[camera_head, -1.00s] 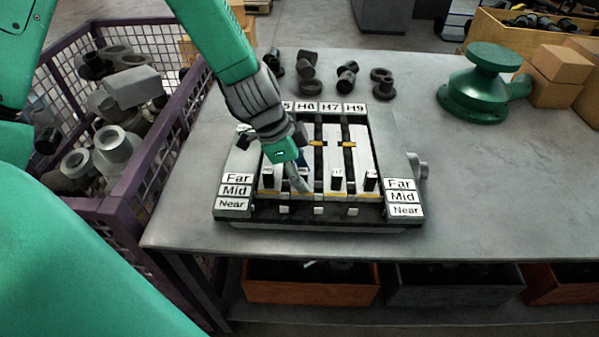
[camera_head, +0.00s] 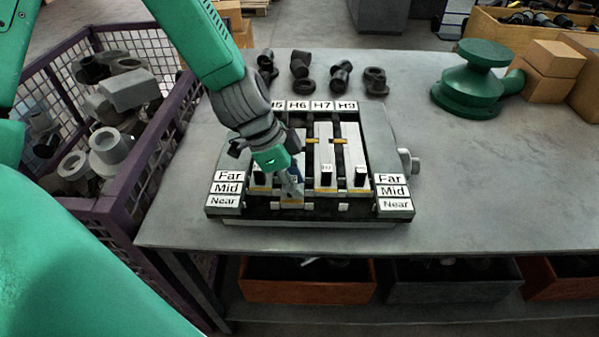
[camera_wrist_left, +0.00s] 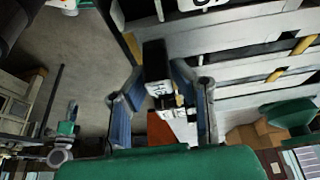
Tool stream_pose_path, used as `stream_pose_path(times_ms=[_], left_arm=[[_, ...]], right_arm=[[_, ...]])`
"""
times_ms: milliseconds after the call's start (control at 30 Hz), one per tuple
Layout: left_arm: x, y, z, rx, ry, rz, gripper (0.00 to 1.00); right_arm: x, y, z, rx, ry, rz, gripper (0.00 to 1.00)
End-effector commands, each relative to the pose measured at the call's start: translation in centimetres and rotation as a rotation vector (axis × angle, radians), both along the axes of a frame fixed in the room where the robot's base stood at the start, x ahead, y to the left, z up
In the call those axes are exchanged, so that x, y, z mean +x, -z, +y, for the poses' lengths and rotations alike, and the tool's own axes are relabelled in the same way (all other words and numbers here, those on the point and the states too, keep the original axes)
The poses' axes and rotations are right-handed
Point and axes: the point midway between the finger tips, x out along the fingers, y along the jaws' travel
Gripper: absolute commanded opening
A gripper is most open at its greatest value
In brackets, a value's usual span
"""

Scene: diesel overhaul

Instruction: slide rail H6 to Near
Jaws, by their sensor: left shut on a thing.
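The rail fixture (camera_head: 310,214) stands on the table with side-by-side pale rails under labels ending in H6, H7 and H9. Rail H6 (camera_head: 291,201) sticks out nearer the front than its neighbours, its front end beside the Near row. My left gripper (camera_head: 289,187) is shut on the H6 handle, which it mostly hides in the head view. In the left wrist view the black handle (camera_wrist_left: 155,58) stands between the two fingers. Rail H7 (camera_head: 325,155) and rail H9 (camera_head: 353,150) sit level with each other, farther back. My right gripper is not in view.
Far, Mid and Near plates (camera_head: 393,191) flank the fixture. Dark pipe fittings (camera_head: 340,78) stand behind it. A green flanged part (camera_head: 470,85) is at the back right. A purple mesh bin (camera_head: 125,195) borders the table's left.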

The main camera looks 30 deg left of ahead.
Motion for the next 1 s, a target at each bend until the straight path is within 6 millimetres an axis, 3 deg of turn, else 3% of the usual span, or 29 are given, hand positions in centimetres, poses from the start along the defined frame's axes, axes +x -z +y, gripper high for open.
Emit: stream_pose_path(times_ms=[67, 333, 367, 400, 433, 767, 1000], left_arm=[[-1.1, 0.5, 0.0, 0.004, -0.005, 0.011, 0.00], [-1.4, 0.5, -0.1, 0.003, -0.005, 0.016, 0.00], [-1.4, 0.5, -0.1, 0.003, -0.005, 0.016, 0.23], [-1.4, 0.5, -0.2, 0.003, -0.004, 0.015, 0.37], [-1.4, 0.5, -0.2, 0.003, -0.004, 0.015, 0.40], [-0.9, 0.0, -0.6, 0.007, -0.003, 0.006, 0.40], [-1.5, -3.0, 0.3, 0.009, -0.003, -0.001, 0.40]], right_arm=[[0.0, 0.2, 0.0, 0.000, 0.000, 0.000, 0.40], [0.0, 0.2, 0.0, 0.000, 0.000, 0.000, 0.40], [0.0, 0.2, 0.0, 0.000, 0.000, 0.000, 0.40], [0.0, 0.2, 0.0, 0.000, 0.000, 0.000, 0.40], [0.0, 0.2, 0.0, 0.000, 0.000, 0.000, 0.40], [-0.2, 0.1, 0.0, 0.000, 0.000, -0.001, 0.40], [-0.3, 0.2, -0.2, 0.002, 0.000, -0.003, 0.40]])
